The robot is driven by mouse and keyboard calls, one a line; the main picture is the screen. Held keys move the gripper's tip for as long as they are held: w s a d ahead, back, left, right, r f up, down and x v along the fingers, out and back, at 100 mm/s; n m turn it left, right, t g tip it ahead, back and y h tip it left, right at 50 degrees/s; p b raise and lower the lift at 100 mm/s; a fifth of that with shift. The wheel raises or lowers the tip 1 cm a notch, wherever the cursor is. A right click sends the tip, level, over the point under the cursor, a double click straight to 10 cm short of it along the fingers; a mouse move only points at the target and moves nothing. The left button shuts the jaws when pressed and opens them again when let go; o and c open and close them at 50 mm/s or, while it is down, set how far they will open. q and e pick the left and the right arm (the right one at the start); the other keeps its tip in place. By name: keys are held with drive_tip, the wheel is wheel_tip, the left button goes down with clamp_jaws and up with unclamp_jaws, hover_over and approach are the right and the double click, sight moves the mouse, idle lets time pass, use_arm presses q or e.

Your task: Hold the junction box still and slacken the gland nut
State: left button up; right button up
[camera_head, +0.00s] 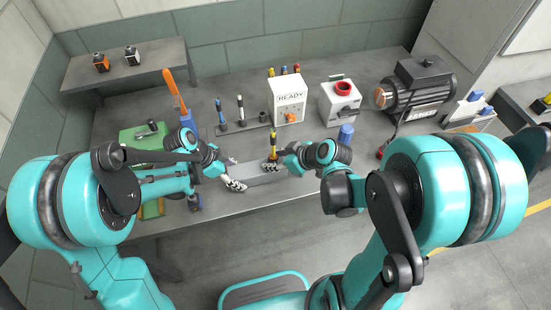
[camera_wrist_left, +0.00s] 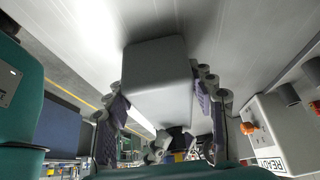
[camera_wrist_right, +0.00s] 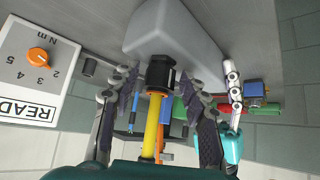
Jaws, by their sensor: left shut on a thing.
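The grey junction box (camera_head: 268,179) lies near the front of the bench, and fills the space between the fingers in the left wrist view (camera_wrist_left: 157,85). My left gripper (camera_head: 234,174) is shut on it from the left side, a finger on either side. The black gland nut (camera_wrist_right: 160,74) sits on the box's end, with an orange ring and a yellow cable (camera_wrist_right: 153,125) coming out of it. My right gripper (camera_wrist_right: 160,92) is open, its fingers on either side of the nut with gaps showing. In the head view the right gripper (camera_head: 275,160) partly hides the gland.
A white READY box (camera_head: 288,101) with an orange dial stands behind the gland. A green case (camera_head: 143,135) stands left. Upright tools (camera_head: 240,108) stand behind my left gripper.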

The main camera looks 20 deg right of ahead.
drive_tip(key=shift+v, duration=2.55)
use_arm(q)
drive_tip(key=o, duration=1.5)
